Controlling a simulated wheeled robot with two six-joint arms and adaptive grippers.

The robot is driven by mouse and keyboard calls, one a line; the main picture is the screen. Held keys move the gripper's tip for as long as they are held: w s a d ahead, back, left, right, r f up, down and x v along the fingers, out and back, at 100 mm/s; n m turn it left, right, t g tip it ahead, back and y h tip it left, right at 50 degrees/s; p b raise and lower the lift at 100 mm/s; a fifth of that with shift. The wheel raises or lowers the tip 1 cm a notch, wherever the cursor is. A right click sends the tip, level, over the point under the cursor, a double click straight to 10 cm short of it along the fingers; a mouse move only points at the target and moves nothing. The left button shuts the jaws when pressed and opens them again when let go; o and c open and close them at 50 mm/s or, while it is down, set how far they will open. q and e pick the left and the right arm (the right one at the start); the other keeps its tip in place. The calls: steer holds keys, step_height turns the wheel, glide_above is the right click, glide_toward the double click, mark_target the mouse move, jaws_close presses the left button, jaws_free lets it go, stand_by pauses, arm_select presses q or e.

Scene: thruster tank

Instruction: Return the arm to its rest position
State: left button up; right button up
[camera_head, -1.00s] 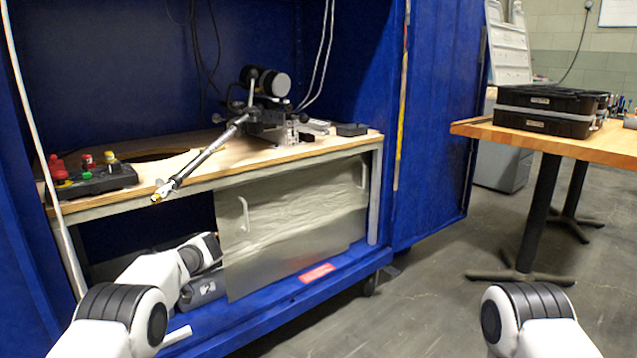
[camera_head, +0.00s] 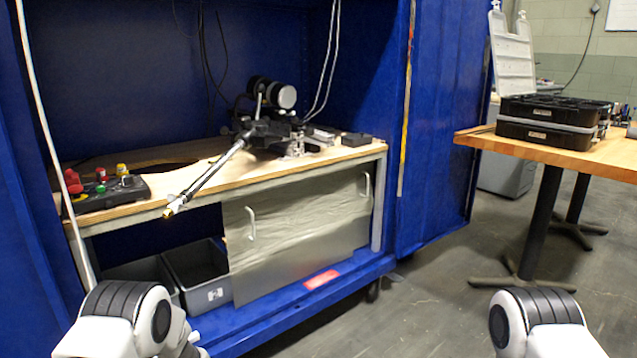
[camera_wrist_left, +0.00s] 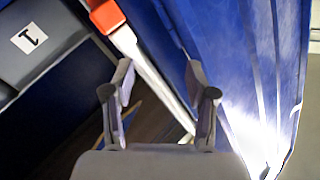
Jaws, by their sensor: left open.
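My left arm (camera_head: 125,318) comes in at the bottom left of the head view, drawn in low in front of the blue cabinet. Its gripper is out of sight there. In the left wrist view my left gripper (camera_wrist_left: 160,95) is open, with its two fingers apart and nothing between them. Behind the fingers are the blue cabinet wall and an orange-red piece at the top. My right arm (camera_head: 540,320) shows at the bottom right of the head view. Its gripper is not in view.
The blue cabinet holds a wooden bench (camera_head: 215,165) with a mounted device (camera_head: 270,120) and a control box (camera_head: 108,190). Grey bins (camera_head: 205,285) sit on the lower shelf beside a panel (camera_head: 300,235). A table (camera_head: 560,145) with black cases stands right. Floor between is clear.

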arm_select(q)
steer(key=s+d+f+m+t+h, duration=0.4)
steer(key=s+d+f+m+h, duration=0.25)
steer(key=s+f, duration=0.3)
steer(key=s+d+f+m+g+h, duration=0.1)
steer(key=s+d+f+g+h, duration=0.15)
steer(key=s+d, duration=0.45)
steer(key=s+d+f+m+g+h, duration=0.1)
steer(key=s+d+f+g+h, duration=0.2)
steer(key=s, duration=0.8)
steer(key=s+d+f+m+g+h, duration=0.1)
steer(key=s+d+g+h, duration=0.1)
steer(key=s+d+h, duration=0.45)
step_height(320, 180, up, 38)
steer(key=s+a+n+y+p, duration=0.1)
steer(key=s+a+p, duration=0.1)
steer(key=p, duration=3.6)
steer(key=shift+s+g+y+p, duration=0.2)
steer(key=shift+g+y+p, duration=0.15)
steer(key=shift+p, duration=0.05)
